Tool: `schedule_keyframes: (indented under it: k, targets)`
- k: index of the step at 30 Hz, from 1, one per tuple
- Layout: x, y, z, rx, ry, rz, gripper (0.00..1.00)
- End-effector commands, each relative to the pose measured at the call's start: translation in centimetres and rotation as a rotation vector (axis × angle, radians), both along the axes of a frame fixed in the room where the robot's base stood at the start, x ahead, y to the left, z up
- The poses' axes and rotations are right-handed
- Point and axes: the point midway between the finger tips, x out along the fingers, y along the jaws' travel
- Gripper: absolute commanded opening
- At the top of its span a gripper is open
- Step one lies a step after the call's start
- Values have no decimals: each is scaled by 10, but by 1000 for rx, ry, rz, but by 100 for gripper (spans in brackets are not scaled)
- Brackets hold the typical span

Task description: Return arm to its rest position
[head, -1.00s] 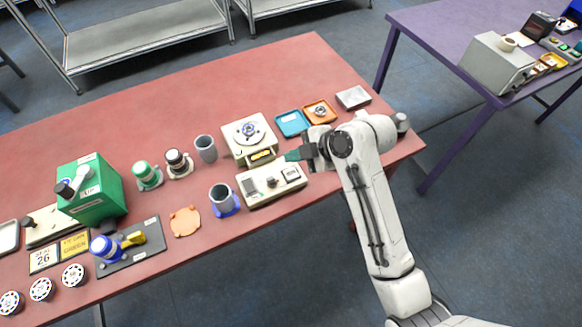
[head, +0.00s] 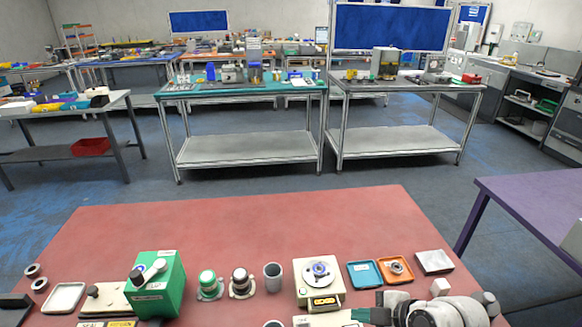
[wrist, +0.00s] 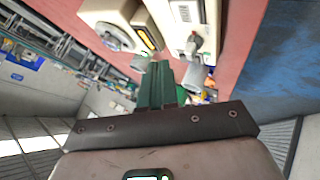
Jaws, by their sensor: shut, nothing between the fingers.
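My gripper (wrist: 157,85) shows in the wrist view with its green fingers together and nothing between them. They point toward a cream device with a display (wrist: 150,40) and another cream unit (wrist: 190,25) on the red table. In the head view my arm (head: 440,312) shows only at the bottom right edge, beside the cream device with a dial (head: 318,272).
The red table (head: 240,225) holds a green box (head: 165,285), grey cup (head: 273,276), blue tray (head: 363,274), orange tray (head: 394,270) and metal tray (head: 434,262). Its far half is bare. A purple table (head: 530,200) stands at right.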

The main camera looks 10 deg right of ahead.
Motion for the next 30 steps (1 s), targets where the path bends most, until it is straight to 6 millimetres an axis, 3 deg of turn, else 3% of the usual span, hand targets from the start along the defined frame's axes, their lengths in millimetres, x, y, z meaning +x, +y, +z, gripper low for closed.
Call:
schedule_keyframes:
  k: [5,12,19,24,30]
  targets:
    - [-42,0,-27,49,176,-166,0]
    - [-149,-19,-70,109,552,-670,0]
    - [-243,-52,-81,101,752,-1182,0]
    - [-279,-69,-78,94,786,-1402,0]
    - [-287,-73,-77,94,790,-1463,0]
